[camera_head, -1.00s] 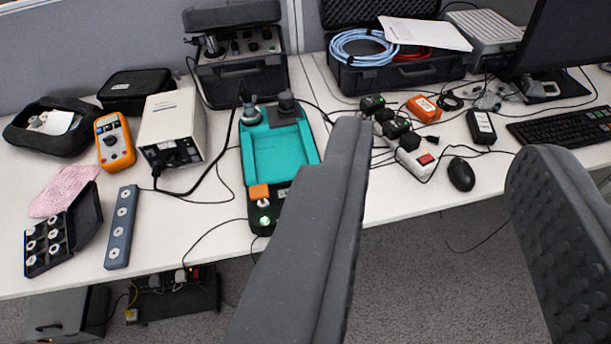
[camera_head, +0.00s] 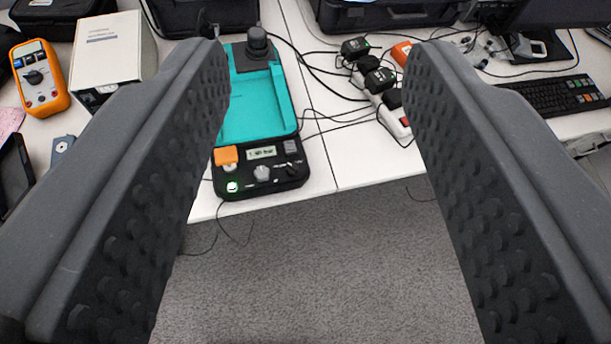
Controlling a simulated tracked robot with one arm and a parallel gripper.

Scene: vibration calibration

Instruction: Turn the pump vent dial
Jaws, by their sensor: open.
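The teal and black pump unit (camera_head: 262,105) lies on the white bench, left of the picture's middle. Its black front panel has a small lit display (camera_head: 262,153), a grey knob (camera_head: 262,173), a smaller black knob (camera_head: 291,171), an orange block (camera_head: 226,155) and a green-lit button (camera_head: 232,186). A large black knob (camera_head: 256,42) stands at its back. No readable label shows which one is the vent dial. My gripper (camera_head: 318,48) is open and empty, its two fingers spread wide. The left finger overlaps the unit's left edge in the picture; I see no contact.
An orange multimeter (camera_head: 38,78) and a white box (camera_head: 112,55) stand at the left. A power strip with black adapters (camera_head: 380,80) and cables lies right of the unit. A keyboard (camera_head: 555,95) is at the far right. Grey carpet lies before the bench edge.

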